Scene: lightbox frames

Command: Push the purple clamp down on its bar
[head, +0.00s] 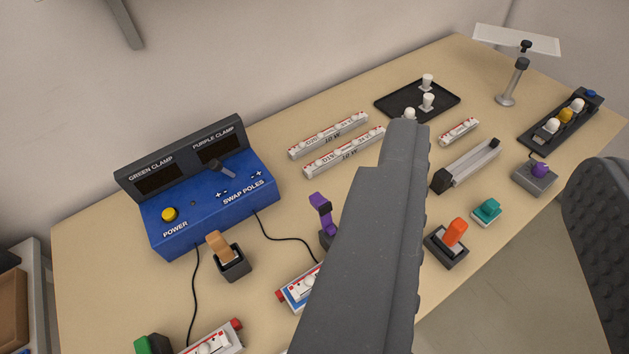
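The purple clamp (321,211) stands near the middle of the head view, a purple upright piece with a dark part near its top. Its dark base is partly hidden by the near finger of my gripper. A white and blue bar with a red end (296,291) lies below it and runs behind the same finger. Whether the clamp touches this bar is hidden. My gripper (498,150) is open, its two grey fingers wide apart with nothing held between them. The left finger is just right of the clamp in the picture.
A blue control box (212,203) labelled green clamp, purple clamp, swap poles and power stands at left. A wooden-topped switch (230,257) and a green piece (154,344) are nearby. An orange switch (454,238) and teal button (487,210) show between the fingers. Cables cross the table.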

